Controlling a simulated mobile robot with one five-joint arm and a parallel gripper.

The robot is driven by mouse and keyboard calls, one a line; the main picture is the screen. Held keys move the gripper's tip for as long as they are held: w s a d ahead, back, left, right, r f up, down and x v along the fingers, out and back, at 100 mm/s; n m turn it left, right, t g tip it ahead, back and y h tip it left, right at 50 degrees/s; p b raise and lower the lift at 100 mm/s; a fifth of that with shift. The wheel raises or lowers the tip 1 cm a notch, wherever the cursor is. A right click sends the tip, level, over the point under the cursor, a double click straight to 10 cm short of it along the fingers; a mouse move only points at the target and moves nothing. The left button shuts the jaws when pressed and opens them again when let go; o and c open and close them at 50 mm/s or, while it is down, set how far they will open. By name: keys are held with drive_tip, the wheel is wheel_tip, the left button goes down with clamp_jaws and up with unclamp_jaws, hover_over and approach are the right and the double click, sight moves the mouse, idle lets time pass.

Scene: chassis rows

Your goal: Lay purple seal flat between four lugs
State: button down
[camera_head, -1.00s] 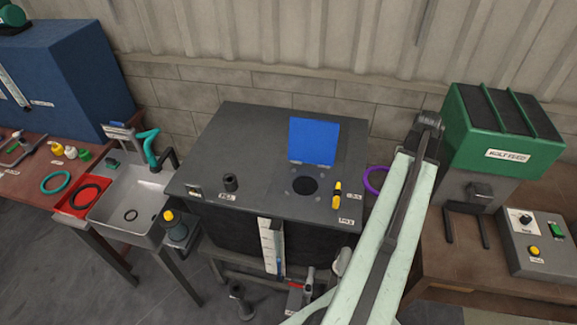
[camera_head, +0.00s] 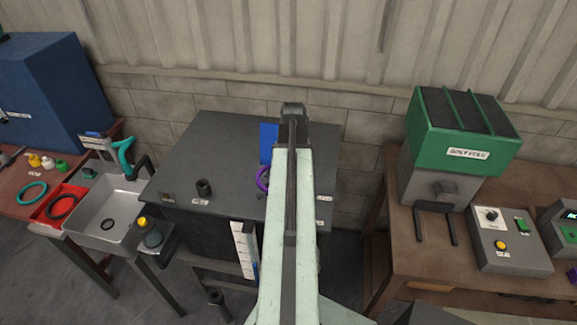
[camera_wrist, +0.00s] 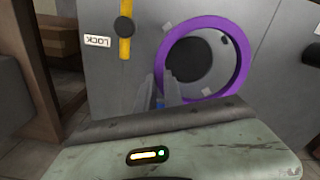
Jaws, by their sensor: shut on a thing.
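The purple seal (camera_wrist: 244,60) is a ring. My gripper (camera_wrist: 165,98) is shut on its near left edge in the wrist view. The seal shows around the dark round hole (camera_wrist: 188,61) in the grey top, slightly off to the right of it; its height above the top is unclear. Small pale lugs (camera_wrist: 224,40) show inside the ring, and another (camera_wrist: 166,27) lies at its upper left edge. In the head view part of the seal (camera_head: 261,178) shows left of my arm, which hides my gripper and the hole.
A blue raised flap (camera_head: 268,143) stands behind the hole, partly hidden by my arm. A yellow lever (camera_wrist: 125,40) marked LOCK is left of the seal. A black peg (camera_head: 203,188) stands on the grey top's left side. The green bolt feeder (camera_head: 460,130) is at right.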

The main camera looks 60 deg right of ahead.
drive_tip(key=shift+w+d+r+p, duration=0.1)
drive_tip(key=shift+d+r+p, duration=0.35)
drive_tip(key=shift+r+p, duration=0.45)
wheel_tip(320, 180, down, 5)
drive_tip(key=b, duration=0.4)
drive_tip(key=shift+r+b, duration=0.15)
drive_tip(key=shift+b, duration=0.15)
drive_tip(key=shift+f+b, duration=1.5)
drive_tip(key=shift+f, duration=0.05)
drive_tip(key=c, duration=1.4)
unclamp_jaws()
drive_tip(key=shift+r, duration=0.15)
